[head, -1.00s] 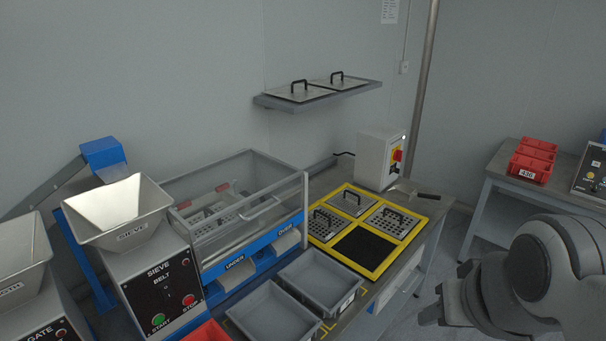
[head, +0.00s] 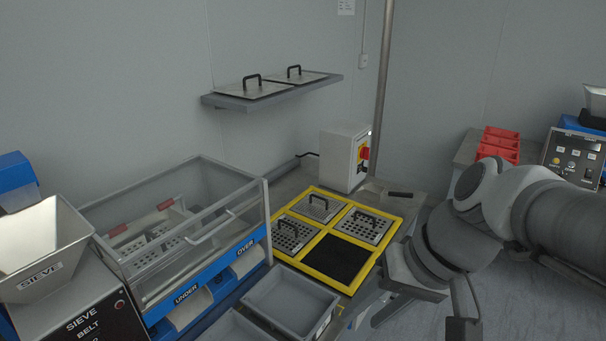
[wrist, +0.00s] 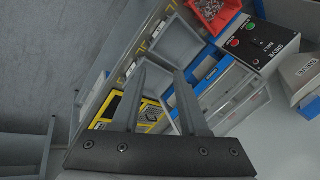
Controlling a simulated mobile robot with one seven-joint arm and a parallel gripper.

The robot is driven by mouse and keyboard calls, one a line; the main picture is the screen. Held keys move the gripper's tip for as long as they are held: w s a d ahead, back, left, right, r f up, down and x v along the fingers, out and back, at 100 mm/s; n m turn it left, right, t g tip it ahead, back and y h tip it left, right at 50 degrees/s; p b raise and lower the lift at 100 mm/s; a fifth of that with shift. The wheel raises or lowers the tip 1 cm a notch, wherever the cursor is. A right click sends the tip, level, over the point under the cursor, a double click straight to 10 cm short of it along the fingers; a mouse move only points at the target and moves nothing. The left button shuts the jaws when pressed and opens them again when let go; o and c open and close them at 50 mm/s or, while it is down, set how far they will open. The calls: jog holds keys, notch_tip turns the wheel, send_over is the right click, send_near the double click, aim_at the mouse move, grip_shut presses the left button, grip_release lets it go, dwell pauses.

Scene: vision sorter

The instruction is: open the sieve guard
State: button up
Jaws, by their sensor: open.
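The sieve guard (head: 165,215) is a clear box-shaped cover with a grey frame over the sieve, left of centre in the head view. It looks closed, and its bar handle (head: 212,226) is on the front. Perforated sieve plates with red-ended parts show through it. The guard also shows in the wrist view (wrist: 228,98), right of the fingers. My gripper (wrist: 163,82) is open and empty, its two fingers apart and clear of the guard. In the head view my arm is at the right, well away from the guard; the fingertips are not clearly visible there.
The SIEVE hopper (head: 42,250) and its control box (head: 95,315) stand left of the guard. Grey trays (head: 290,300) sit in front. A yellow frame (head: 345,283) with sieve plates lies to the right. A shelf (head: 275,93) hangs above; a switch box (head: 340,158) stands behind.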

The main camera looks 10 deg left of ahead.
jog(key=w+a+f+g+y+b, duration=0.3)
jog(key=w+a+f+y+b, duration=0.15)
jog(key=a, duration=0.35)
jog(key=m+t+y+b, duration=0.1)
jog(key=t+y+b, duration=0.2)
jog(key=y+b, duration=0.65)
send_near(217, 230)
jog(key=shift+y, duration=0.6)
jog(key=a, duration=0.7)
jog(key=w+a, duration=0.1)
jog(key=a, duration=0.2)
jog(key=shift+a+r, duration=0.2)
grip_shut()
